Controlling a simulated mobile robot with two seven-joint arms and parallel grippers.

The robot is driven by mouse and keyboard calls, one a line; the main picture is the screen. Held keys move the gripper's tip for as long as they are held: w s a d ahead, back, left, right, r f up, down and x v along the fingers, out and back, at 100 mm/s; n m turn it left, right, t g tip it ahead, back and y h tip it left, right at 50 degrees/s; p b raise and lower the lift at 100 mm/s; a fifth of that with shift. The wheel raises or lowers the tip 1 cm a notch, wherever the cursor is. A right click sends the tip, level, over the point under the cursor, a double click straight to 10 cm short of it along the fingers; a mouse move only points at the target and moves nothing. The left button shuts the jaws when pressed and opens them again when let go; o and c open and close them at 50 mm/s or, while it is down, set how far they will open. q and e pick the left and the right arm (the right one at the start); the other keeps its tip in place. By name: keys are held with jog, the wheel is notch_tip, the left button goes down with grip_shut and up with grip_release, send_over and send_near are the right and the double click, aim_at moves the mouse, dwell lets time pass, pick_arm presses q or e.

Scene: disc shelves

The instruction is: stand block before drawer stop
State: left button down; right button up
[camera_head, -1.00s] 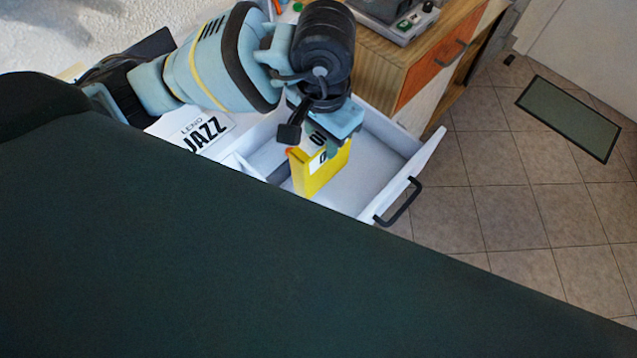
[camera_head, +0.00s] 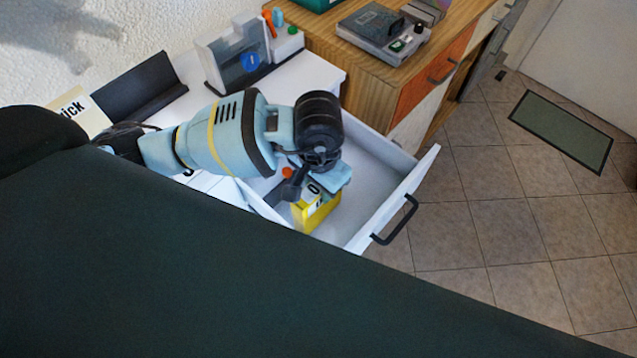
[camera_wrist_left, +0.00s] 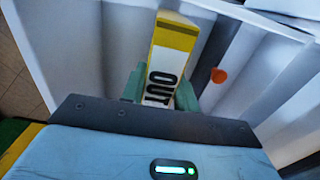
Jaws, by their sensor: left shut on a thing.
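A yellow block (camera_head: 318,213) with a white label reading OUT is in the open white drawer (camera_head: 392,205). My left gripper (camera_head: 319,188) is above it and shut on it. In the left wrist view the block (camera_wrist_left: 178,40) stands out between the green fingers of the left gripper (camera_wrist_left: 160,88). I cannot tell which part is the drawer stop, or whether the block touches the drawer floor. My right gripper is not in view.
The drawer's black handle (camera_head: 396,222) faces the tiled floor (camera_head: 470,200). A wooden cabinet (camera_head: 365,75) with a grey device (camera_head: 382,32) stands behind. The drawer floor right of the block is clear.

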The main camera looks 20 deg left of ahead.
pick_arm(q)
jog(key=shift+f, duration=0.15)
jog(key=c, duration=1.1)
grip_release()
jog(key=shift+o, duration=0.2)
notch_tip(320, 180, up, 12)
jog(key=shift+r, duration=0.2)
